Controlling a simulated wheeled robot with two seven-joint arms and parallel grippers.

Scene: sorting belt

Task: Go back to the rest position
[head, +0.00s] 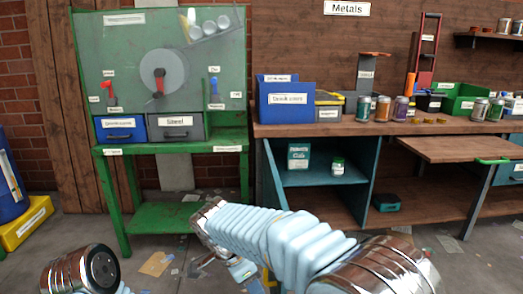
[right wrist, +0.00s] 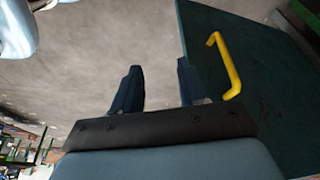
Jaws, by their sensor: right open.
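My right gripper (right wrist: 160,68) is open in the right wrist view, its two dark fingers apart with only grey floor visible between them. In the head view my right arm comes in from the lower right, bends near the middle and runs down toward the bottom edge; its gripper cannot be made out there. Of my left arm only a metallic joint shows at the lower left of the head view. My left gripper is not in view.
A green sorting station (head: 120,150) with blue and grey bins stands at the left. A wooden workbench (head: 300,130) with a blue bin (head: 285,110) and several cans is at the right. A dark green panel (right wrist: 260,100) with a yellow handle (right wrist: 226,65) is beside the right gripper's fingers.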

